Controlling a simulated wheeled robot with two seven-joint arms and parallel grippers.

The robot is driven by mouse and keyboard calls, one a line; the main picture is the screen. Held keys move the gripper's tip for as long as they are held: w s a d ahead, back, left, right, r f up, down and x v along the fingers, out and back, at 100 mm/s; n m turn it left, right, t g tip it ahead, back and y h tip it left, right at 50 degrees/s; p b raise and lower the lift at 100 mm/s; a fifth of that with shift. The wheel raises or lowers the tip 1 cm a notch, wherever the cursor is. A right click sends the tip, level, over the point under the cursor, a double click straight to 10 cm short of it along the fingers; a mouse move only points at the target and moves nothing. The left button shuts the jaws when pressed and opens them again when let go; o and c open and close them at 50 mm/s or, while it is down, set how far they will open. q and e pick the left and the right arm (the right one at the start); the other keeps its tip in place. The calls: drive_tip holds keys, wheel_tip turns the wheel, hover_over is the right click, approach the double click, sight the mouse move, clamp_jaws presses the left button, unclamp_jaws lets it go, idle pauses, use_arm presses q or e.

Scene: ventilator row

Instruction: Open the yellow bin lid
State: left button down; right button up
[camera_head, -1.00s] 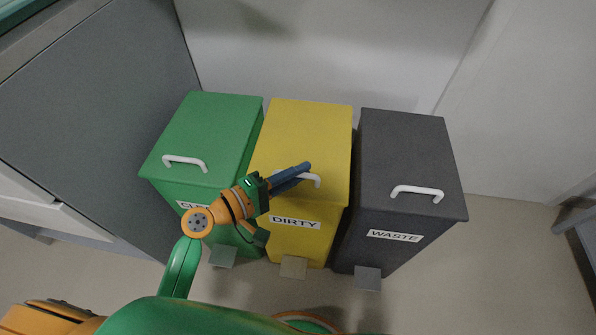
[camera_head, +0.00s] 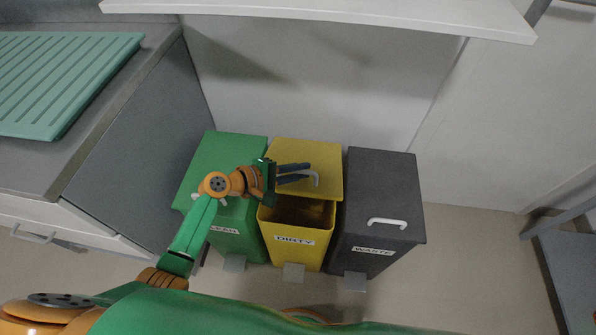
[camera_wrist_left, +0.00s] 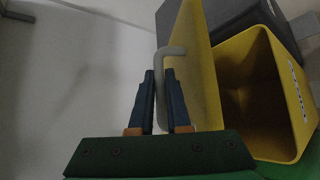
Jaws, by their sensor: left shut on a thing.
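The yellow bin (camera_head: 290,250), labelled DIRTY, stands between the green and the dark grey bins. Its yellow lid (camera_head: 306,154) is raised at the front, and the dark inside of the bin shows below it. In the left wrist view the lid (camera_wrist_left: 203,75) stands tilted up beside the bin's open mouth (camera_wrist_left: 262,85). My left gripper (camera_head: 308,173) is shut on the lid's pale handle (camera_head: 317,180). The handle (camera_wrist_left: 160,62) also shows between the two fingers in the left wrist view. My right gripper is not in view.
The green bin (camera_head: 232,233) is at the left, partly behind my left arm. The dark grey bin (camera_head: 375,195), labelled WASTE, is at the right with its lid down. A white shelf edge (camera_head: 400,15) is above. A counter with a ribbed green tray (camera_head: 60,80) is at the left.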

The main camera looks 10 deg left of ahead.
use_arm(q)
drive_tip(key=shift+w+r+p, duration=0.2)
drive_tip(key=shift+w+r, duration=0.05)
drive_tip(key=shift+r, duration=0.25)
drive_tip(key=shift+w+r+p, duration=0.15)
drive_tip(key=shift+w+r, duration=0.1)
drive_tip(key=shift+r, duration=0.25)
drive_tip(key=shift+w+r+p, duration=0.55)
drive_tip(key=shift+w+r, duration=0.25)
drive_tip(key=shift+w, duration=0.15)
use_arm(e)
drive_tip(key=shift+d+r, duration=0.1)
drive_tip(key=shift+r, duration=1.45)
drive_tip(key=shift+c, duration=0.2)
